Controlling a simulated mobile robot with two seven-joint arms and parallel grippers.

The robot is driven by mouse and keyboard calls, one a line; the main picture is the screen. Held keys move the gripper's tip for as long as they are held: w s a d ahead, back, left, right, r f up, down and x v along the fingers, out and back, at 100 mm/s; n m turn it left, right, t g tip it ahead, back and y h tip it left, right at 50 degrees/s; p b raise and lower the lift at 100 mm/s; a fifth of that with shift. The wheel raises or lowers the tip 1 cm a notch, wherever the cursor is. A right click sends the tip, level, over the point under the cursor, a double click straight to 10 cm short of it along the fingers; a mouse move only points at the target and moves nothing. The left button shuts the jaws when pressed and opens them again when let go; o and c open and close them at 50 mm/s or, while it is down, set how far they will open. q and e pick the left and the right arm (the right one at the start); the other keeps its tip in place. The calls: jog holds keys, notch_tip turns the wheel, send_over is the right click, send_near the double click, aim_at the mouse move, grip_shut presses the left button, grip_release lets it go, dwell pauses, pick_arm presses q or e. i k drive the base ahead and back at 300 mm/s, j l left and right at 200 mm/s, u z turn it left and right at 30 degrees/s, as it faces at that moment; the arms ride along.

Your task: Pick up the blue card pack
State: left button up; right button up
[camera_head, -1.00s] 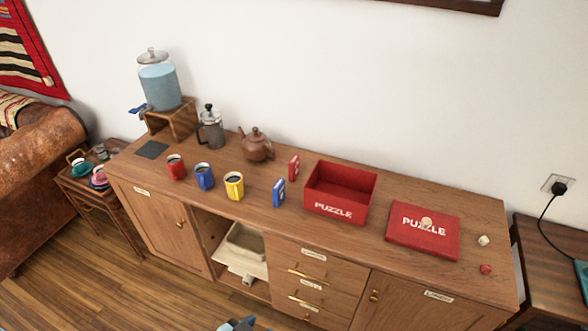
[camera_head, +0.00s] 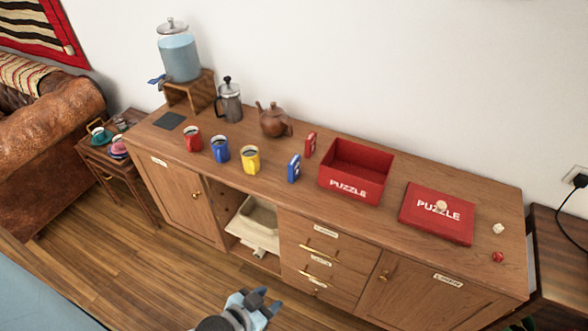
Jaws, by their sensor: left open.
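The blue card pack (camera_head: 294,168) stands upright on the wooden sideboard (camera_head: 400,181), between the yellow mug and the open red puzzle box. A red card pack (camera_head: 310,145) stands upright just behind it. My left gripper (camera_head: 262,299) is at the bottom of the view, in front of the sideboard drawers and well below the pack. Its fingers are apart with nothing between them. My right gripper does not show.
The open red puzzle box (camera_head: 357,171) is right of the packs, its lid (camera_head: 437,212) farther right with dice. Yellow (camera_head: 251,159), blue (camera_head: 220,149) and red (camera_head: 192,138) mugs are to the left. A teapot (camera_head: 274,120) and French press (camera_head: 229,101) stand behind.

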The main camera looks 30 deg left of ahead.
aim_at(294, 165)
jog(key=i+l, duration=0.3)
jog(key=i+l+u, duration=0.2)
jog(key=i+u, duration=0.15)
jog(key=i+l+u, duration=0.35)
jog(key=k+j, duration=0.05)
